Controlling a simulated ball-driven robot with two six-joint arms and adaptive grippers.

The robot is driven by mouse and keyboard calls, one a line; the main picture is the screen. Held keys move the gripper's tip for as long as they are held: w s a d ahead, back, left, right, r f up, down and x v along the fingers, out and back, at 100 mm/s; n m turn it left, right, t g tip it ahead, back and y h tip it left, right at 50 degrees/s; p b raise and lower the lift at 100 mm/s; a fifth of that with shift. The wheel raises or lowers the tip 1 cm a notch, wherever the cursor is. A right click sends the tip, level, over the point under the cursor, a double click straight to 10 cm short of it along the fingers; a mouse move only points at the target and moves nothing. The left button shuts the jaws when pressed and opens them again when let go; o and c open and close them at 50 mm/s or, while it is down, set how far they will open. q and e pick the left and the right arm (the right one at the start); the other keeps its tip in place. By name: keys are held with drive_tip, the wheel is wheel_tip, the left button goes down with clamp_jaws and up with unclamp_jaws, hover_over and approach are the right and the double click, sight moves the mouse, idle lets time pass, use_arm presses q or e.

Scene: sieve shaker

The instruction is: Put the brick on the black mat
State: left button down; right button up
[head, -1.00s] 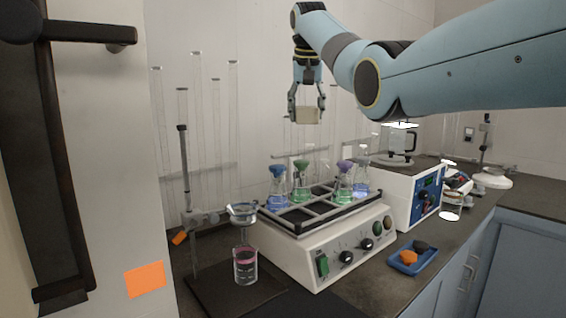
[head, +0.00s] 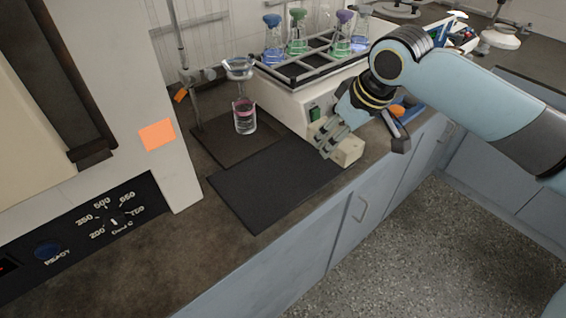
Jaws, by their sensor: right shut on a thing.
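The brick (head: 350,150) is a pale cream block. My right gripper (head: 332,142) is shut on it, with the fingers across its near side. The black mat (head: 265,188) lies flat on the dark bench, left of the brick and bare over most of its surface. The brick shows at the mat's right end, near the bench's front edge. I cannot tell whether it touches the mat or hangs just above it. My left gripper is not in view.
A stand with a funnel and a beaker (head: 244,118) of pink liquid is behind the mat. The white shaker (head: 290,98) with several flasks stands at the back. A blue tray (head: 411,113) is partly hidden by my right arm.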

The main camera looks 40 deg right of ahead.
hover_over(279, 167)
drive_tip(key=s, duration=0.1)
wheel_tip(279, 167, down, 7)
drive_tip(key=shift+s+d+f+b, duration=0.1)
drive_tip(key=shift+s+b, duration=0.05)
drive_tip(key=shift+b, duration=0.15)
drive_tip(key=shift+f, duration=1.9)
drive_tip(key=shift+f, duration=0.15)
drive_tip(key=o, duration=1.4)
drive_tip(key=p+v, duration=0.1)
drive_tip(key=v, duration=1.1)
